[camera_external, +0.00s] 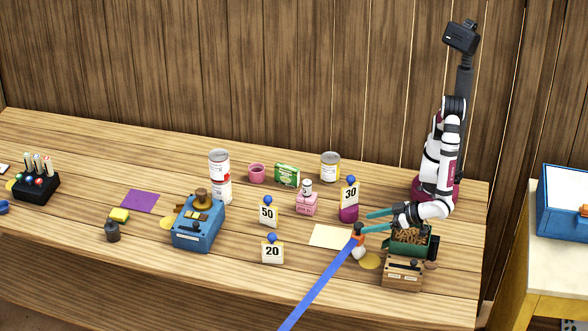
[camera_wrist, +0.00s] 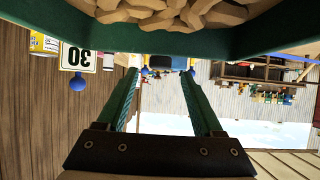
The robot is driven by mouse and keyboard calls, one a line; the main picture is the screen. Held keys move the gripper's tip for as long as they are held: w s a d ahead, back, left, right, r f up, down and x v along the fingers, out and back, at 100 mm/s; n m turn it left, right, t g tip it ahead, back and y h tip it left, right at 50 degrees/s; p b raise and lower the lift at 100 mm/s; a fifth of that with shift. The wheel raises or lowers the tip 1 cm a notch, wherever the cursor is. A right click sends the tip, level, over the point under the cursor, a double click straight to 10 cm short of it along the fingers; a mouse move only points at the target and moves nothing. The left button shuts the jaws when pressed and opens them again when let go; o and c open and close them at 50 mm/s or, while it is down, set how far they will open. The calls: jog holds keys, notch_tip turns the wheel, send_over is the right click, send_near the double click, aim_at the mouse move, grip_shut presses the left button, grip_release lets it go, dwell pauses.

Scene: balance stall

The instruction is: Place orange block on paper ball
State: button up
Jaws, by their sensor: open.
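A small orange-brown block (camera_external: 358,229) shows in the external view at the top end of a blue strip. A small whitish ball (camera_external: 359,253), which looks like the paper ball, is just below it. Whether the block touches the ball is unclear. My gripper (camera_external: 364,222) is open, its green fingers pointing left above the table. The lower fingertip overlaps the block in the picture; contact cannot be told. In the wrist view my gripper (camera_wrist: 160,71) shows two parted fingers with nothing clearly held between them. I cannot make out the block or ball there.
A green tray of brown chunks (camera_external: 409,239) lies under my wrist, with a wooden box (camera_external: 403,273) in front. A cream sheet (camera_external: 330,236) lies left. The blue strip (camera_external: 318,289) runs off the front edge.

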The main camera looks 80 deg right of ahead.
jog(key=v, duration=0.9)
jog(key=w+a+r+m+g+y, duration=0.1)
jog(key=w+a+r, duration=0.1)
jog(key=w, duration=0.5)
jog(key=w+a+r+m+g+y, duration=0.1)
jog(key=w+a+m+y, duration=0.1)
jog(key=w, duration=0.6)
jog(key=w+d+r+g+y, duration=0.2)
jog(key=w+d+r+y, duration=0.3)
jog(key=w+r, duration=0.3)
jog(key=s+d+f+g+h, duration=0.1)
jog(key=s+d+g, duration=0.1)
jog(key=s+d, duration=0.4)
jog(key=s+d+f+m+g+h, duration=0.1)
jog(key=s+d, duration=0.5)
jog(key=d, duration=0.7)
jog(key=s+d+f+g+h, duration=0.3)
jog(key=s+d+g, duration=0.2)
jog(key=d, duration=0.5)
jog(key=shift+s+m, duration=0.3)
jog(key=shift+s, duration=0.1)
